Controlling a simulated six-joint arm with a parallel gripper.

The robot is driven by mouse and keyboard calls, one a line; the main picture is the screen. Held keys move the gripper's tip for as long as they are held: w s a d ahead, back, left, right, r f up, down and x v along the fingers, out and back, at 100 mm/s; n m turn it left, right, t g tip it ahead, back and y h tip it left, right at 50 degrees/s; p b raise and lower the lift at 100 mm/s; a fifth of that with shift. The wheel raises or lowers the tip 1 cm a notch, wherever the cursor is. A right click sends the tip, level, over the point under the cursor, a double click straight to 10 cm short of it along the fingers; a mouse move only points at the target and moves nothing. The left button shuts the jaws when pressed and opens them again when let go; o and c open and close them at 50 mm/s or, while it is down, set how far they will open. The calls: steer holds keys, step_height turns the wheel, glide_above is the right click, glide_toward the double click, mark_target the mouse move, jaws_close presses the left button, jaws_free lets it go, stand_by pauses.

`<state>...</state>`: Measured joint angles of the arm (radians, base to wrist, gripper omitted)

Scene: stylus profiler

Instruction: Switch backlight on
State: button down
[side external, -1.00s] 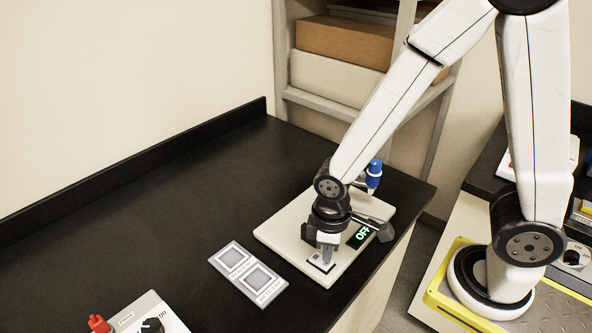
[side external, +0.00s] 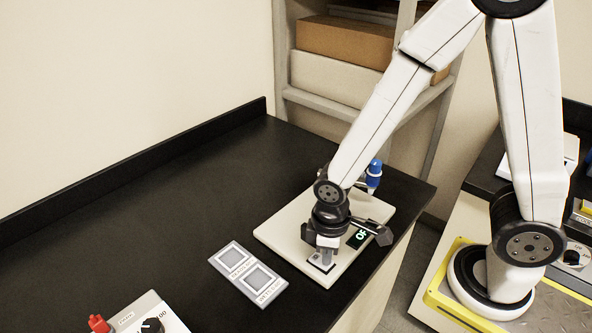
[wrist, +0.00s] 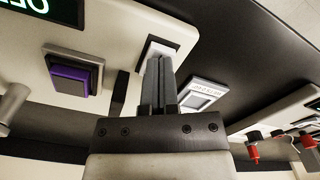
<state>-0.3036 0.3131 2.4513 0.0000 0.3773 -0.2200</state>
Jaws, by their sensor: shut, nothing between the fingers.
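My gripper (side external: 326,262) is shut and empty, pointing down over the near end of a pale instrument base (side external: 280,235). In the wrist view its closed fingertips (wrist: 162,62) overlap a white switch in a dark frame (wrist: 150,50). I cannot tell whether they touch it. The frame's edge shows under the fingers in the side view (side external: 314,266). A purple button (wrist: 70,77) sits beside the white switch in the wrist view. No backlight label is readable.
A grey plate with two square frames (side external: 234,246) lies left of the base. A control box with a red part (side external: 100,323) and dark knob is at the lower left. A blue-topped part (side external: 374,170) stands behind my gripper.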

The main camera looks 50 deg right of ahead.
steer(key=shift+f, duration=0.35)
stand_by(0.3)
steer(key=shift+r, duration=3.5)
steer(key=shift+d, duration=0.1)
steer(key=w+d+m+t, duration=0.1)
steer(key=d+m+t, duration=0.1)
steer(key=d+m, duration=0.4)
steer(key=shift+w+d+r+t, duration=0.15)
steer(key=shift+w+d+t, duration=0.2)
steer(key=shift+d, duration=0.7)
